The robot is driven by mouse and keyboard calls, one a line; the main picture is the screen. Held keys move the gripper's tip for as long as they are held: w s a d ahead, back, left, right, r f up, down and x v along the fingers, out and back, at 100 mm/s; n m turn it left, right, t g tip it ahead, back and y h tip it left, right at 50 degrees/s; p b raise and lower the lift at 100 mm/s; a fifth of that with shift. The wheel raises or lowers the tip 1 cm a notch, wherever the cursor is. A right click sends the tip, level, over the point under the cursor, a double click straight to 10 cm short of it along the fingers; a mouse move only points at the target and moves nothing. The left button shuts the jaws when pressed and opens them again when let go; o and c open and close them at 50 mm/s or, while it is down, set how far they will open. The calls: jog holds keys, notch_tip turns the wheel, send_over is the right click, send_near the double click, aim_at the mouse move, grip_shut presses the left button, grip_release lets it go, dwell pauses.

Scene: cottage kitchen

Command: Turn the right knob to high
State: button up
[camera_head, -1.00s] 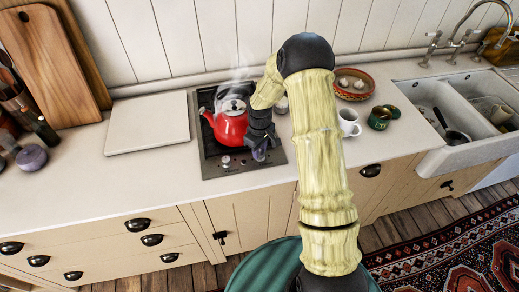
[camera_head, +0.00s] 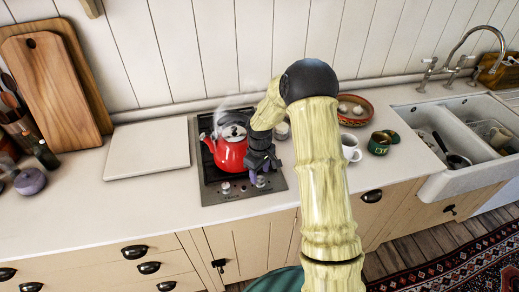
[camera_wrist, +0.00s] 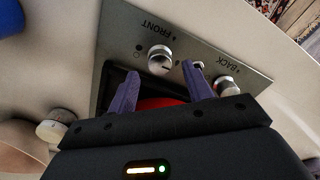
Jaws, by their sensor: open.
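The hob (camera_head: 208,188) is a dark cooktop with a metal front strip carrying two knobs. The right knob (camera_head: 260,182) is small and silvery. In the wrist view, turned about, it is the knob marked FRONT (camera_wrist: 160,58); the left knob is marked BACK (camera_wrist: 228,86). My gripper (camera_head: 263,177) is over the right part of the strip, pointing down. In the wrist view its purple fingers (camera_wrist: 161,72) are apart, and the FRONT knob shows between and just beyond their tips. I see no clear contact. The knob's setting cannot be read.
A steaming red kettle (camera_head: 230,152) stands on the hob, close left of my gripper. A white mug (camera_head: 350,147), a green tin (camera_head: 379,143) and a bowl (camera_head: 355,110) stand to the right. A pale board (camera_head: 148,150) lies left; the front counter is clear.

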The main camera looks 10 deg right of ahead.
aim_at(260, 178)
notch_tip(260, 178, up, 15)
jog(key=b, duration=0.2)
jog(key=shift+r, duration=0.15)
jog(key=shift+s, duration=0.1)
dwell(0.3)
jog(key=s+f+m+t, duration=0.1)
jog(key=s+m, duration=0.6)
jog(key=s, duration=1.4)
jog(key=shift+s+f+t, duration=0.25)
jog(key=shift+t, duration=0.55)
